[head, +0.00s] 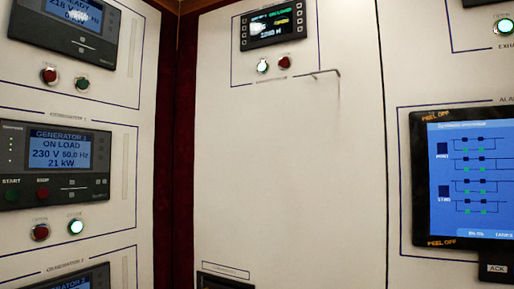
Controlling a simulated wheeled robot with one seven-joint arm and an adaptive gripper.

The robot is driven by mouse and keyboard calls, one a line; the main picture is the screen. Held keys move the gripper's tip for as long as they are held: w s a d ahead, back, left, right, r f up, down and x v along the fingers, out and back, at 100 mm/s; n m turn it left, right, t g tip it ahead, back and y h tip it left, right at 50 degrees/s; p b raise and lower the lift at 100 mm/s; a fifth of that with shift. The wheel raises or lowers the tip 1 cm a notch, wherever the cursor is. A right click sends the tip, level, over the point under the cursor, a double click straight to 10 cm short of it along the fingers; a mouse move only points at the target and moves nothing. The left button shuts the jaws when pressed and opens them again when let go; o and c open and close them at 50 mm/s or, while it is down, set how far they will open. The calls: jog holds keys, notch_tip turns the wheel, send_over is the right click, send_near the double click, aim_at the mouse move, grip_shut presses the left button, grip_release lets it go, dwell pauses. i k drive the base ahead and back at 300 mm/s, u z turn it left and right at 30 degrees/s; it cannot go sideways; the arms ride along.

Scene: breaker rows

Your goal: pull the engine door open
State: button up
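No door is clearly labelled as the engine door in the head view. A tall white panel (285,180) fills the middle, between a dark red upright on the left and a seam on the right. It looks flat and closed, but I cannot tell whether it is the engine door. A thin bent metal piece (326,73), perhaps a handle, sticks out near its upper right. My gripper is not in view.
Left, a white panel carries generator controllers (56,160) and lit buttons. A dark display (273,24) with two buttons sits high on the middle panel. Right, a large blue screen (470,180) sits above an ACK button (497,268). A dark red upright (180,140) separates left and middle.

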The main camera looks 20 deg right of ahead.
aim_at(290, 190)
jog(key=z, duration=2.35)
jog(key=k, duration=0.95)
jog(key=u, duration=0.85)
jog(key=i, duration=0.45)
